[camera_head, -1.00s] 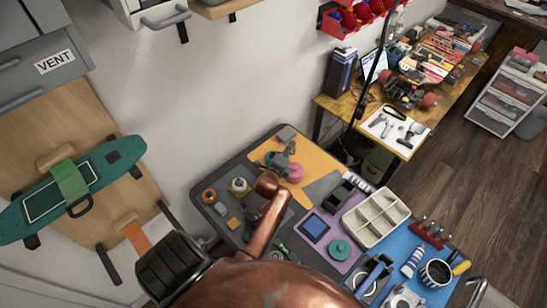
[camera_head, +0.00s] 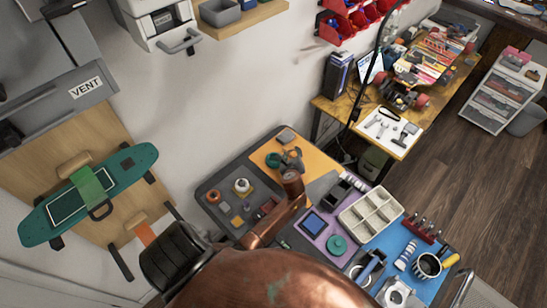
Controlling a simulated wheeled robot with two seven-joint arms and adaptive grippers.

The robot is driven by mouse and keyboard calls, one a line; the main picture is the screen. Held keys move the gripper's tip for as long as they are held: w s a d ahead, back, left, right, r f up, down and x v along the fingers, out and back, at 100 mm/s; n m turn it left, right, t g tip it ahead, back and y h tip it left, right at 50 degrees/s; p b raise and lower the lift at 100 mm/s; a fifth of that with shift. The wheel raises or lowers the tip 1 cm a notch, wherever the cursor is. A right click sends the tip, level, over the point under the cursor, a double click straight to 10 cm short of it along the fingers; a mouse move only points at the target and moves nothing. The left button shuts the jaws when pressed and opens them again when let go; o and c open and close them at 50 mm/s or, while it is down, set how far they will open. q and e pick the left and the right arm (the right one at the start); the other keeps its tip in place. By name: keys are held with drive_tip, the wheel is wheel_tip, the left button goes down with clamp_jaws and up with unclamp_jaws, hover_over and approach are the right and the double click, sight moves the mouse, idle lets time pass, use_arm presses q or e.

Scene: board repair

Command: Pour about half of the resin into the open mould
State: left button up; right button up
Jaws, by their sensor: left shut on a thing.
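A large copper vessel with a spout (camera_head: 270,228) fills the bottom middle of the head view, very close to the camera. Its spout points up and away over the work table. Its opening and any resin inside are out of sight. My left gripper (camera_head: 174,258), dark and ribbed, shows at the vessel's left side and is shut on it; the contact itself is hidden. A teal board (camera_head: 128,163) lies on a wooden panel at the left. A pale rectangular outline (camera_head: 82,200) on it may be the mould; I cannot tell. My right gripper is out of view.
The work table (camera_head: 227,172) behind the spout holds a cream compartment tray (camera_head: 370,218), a dark mug (camera_head: 428,266) and several small tools. A grey cabinet marked VENT (camera_head: 86,88) stands at upper left. A wooden bench (camera_head: 330,108) is at the back right.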

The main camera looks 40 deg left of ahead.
use_arm(q)
drive_tip(key=shift+w+d+r+m+g+y+p, duration=0.3)
drive_tip(key=shift+w+m+g+y+p, duration=0.15)
drive_tip(key=shift+m, duration=0.25)
drive_tip(key=shift+w+d+f+m+g+y, duration=0.3)
drive_tip(key=shift+f+m+g+y, duration=0.25)
drive_tip(key=shift+m+y, duration=0.25)
drive_tip(key=shift+r, duration=0.1)
